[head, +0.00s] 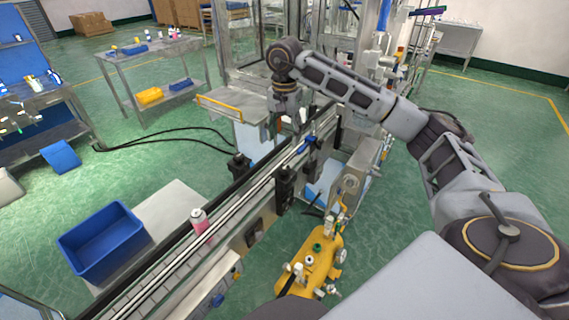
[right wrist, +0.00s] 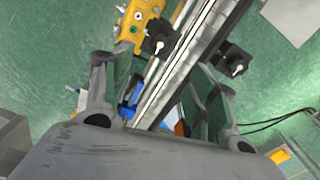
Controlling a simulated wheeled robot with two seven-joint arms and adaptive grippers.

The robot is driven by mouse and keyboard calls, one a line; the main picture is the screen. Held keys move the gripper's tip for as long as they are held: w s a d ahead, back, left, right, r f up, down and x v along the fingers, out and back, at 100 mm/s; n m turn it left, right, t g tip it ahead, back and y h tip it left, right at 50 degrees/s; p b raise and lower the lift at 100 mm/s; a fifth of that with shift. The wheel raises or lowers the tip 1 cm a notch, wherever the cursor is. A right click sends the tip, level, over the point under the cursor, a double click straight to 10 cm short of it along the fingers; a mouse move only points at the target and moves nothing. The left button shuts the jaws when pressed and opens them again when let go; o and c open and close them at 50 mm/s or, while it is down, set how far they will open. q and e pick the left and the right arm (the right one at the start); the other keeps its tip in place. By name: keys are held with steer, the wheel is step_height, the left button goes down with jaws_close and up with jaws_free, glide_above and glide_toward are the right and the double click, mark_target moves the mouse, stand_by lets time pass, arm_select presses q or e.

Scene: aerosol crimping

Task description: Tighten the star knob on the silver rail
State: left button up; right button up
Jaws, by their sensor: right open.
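The silver rail (head: 215,215) runs diagonally along the conveyor in the head view; it also shows in the right wrist view (right wrist: 185,55). A small blue part (head: 309,143), seemingly the star knob, sits on the rail's right side; its lobes are too small to make out. In the right wrist view the blue part (right wrist: 131,97) shows between the fingers, nearer the left one. My right gripper (head: 288,128) points down above the rail, left of the blue part in the head view. Its fingers (right wrist: 160,85) are wide apart with nothing held. My left gripper is not in view.
Black blocks (head: 286,183) (head: 239,166) flank the rail. A pink and white can (head: 200,222) stands on the conveyor. A blue bin (head: 102,243) is at the left. A yellow tank (head: 310,262) stands on the floor at the right. Machine frames rise behind the gripper.

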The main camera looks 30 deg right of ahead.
mark_target(284, 167)
step_height(284, 167, down, 12)
steer(key=shift+f+p, duration=0.1)
steer(key=shift+p, duration=1.1)
steer(key=shift+c, duration=0.2)
steer(key=c, duration=1)
